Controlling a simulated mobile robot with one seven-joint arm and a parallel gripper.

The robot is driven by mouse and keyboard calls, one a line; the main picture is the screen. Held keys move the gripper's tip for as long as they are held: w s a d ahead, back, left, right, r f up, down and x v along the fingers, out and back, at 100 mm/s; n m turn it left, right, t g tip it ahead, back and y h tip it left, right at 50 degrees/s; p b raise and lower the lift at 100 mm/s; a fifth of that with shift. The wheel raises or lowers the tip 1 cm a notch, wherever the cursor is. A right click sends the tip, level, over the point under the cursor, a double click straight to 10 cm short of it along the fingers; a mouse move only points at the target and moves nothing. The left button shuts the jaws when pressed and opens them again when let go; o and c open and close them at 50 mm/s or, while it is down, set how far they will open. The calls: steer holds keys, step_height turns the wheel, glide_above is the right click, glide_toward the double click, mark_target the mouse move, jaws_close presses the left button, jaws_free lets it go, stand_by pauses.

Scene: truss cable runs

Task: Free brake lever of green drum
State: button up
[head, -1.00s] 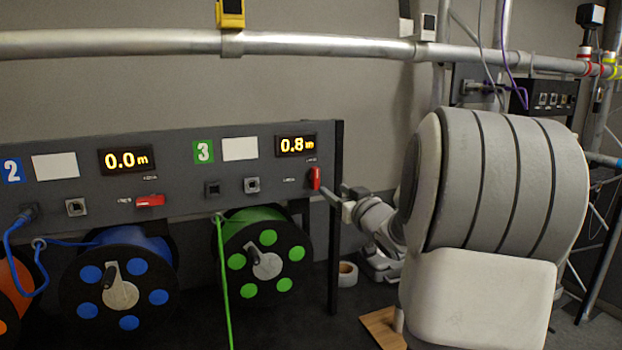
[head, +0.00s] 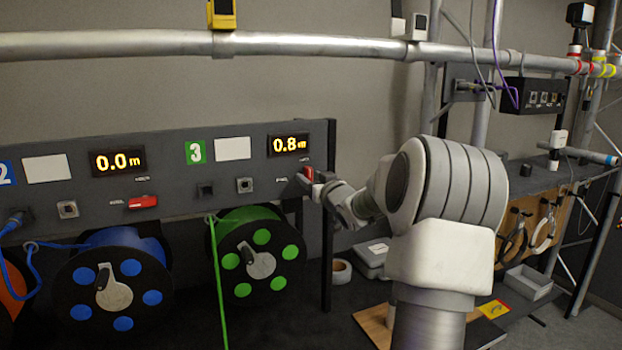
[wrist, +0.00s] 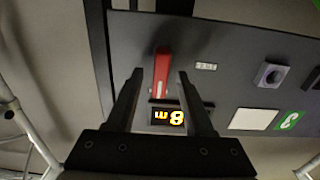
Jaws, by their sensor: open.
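The green drum (head: 258,282) hangs below panel section 3, with a green cable running down from it. Its brake lever (head: 307,173) is red and stands upright at the panel's right end, partly hidden by my gripper (head: 318,186) in the head view. In the wrist view, which is turned over, the red lever (wrist: 162,70) shows whole, lined up between my two open fingertips (wrist: 159,76). Nothing is held. I cannot tell whether the tips reach past the lever's face. The section 3 display (head: 290,144) reads 0.8.
The blue drum's red lever (head: 142,202) lies horizontal on the same panel (head: 215,185). A dark post (head: 327,245) stands close by my gripper. A metal truss tube (head: 130,44) runs above. A tape roll (head: 340,271) and a grey case (head: 372,258) lie behind.

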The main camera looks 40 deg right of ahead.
jaws_close()
steer(key=shift+n+b, duration=0.3)
steer(key=shift+b, duration=0.1)
steer(key=n+b, duration=0.2)
steer(key=shift+a+f+n+b, duration=0.2)
steer(key=shift+n+b, duration=0.1)
steer(key=shift+b, duration=0.05)
steer(key=shift+w+a+f+n+b, duration=0.1)
steer(key=shift+n+b, duration=1.75)
steer(key=shift+n, duration=0.6)
steer(key=shift+s+a+f+n+b, duration=0.1)
steer(key=shift+a+n+b, duration=0.05)
steer(key=shift+n+b, duration=2)
steer(key=shift+w+a+f+n+b, duration=0.1)
steer(key=shift+n+b, duration=1.4)
steer(key=shift+n, duration=1.3)
jaws_free()
